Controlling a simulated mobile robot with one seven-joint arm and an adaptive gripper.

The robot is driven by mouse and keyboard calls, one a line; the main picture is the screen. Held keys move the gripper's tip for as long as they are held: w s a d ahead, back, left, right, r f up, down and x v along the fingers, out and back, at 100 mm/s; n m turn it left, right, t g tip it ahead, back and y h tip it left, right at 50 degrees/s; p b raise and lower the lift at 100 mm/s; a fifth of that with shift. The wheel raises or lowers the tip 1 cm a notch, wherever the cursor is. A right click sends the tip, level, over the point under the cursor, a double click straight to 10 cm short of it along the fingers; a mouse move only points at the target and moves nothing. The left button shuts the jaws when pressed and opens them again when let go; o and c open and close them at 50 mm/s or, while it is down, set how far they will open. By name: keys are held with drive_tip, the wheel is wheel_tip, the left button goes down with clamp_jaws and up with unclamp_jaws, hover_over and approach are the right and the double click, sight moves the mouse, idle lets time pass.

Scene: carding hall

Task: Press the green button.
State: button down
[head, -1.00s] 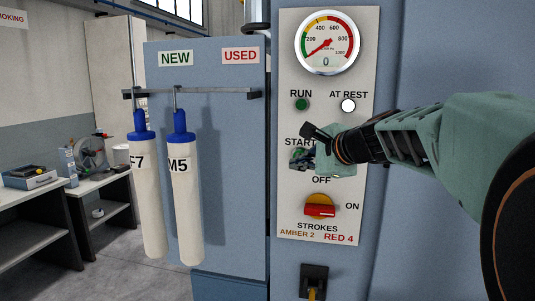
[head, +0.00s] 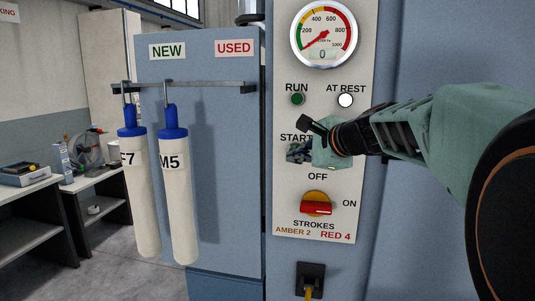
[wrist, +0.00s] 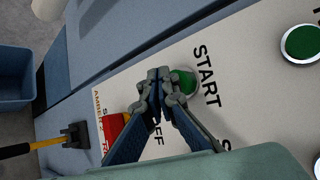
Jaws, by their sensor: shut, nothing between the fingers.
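The green button (wrist: 187,82) sits beside the word START on the pale panel (wrist: 215,125) in the wrist view. In the head view it is hidden behind my gripper (head: 298,153), just under the START label. My gripper also shows in the wrist view (wrist: 162,76), shut and empty. Its fingertips overlap the button's edge in that view, with most of the green face showing beside them. I cannot tell whether they touch it.
A green RUN lamp (head: 298,99) and a lit white AT REST lamp (head: 345,100) are above. A red switch (head: 316,208) is below, under a gauge (head: 323,35) reading 0. Two white tubes (head: 178,205) hang from a rail at the left.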

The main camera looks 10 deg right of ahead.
drive_tip(key=shift+w, duration=0.1)
idle(0.7)
drive_tip(key=shift+w+d, duration=0.15)
drive_tip(key=shift+w, duration=0.2)
drive_tip(key=shift+w+d, duration=0.2)
drive_tip(key=shift+w, duration=0.3)
idle(0.8)
drive_tip(key=shift+s, duration=0.15)
drive_tip(key=shift+s+a+b, duration=0.3)
drive_tip(key=shift+s+a, duration=0.05)
drive_tip(key=shift+s, duration=0.4)
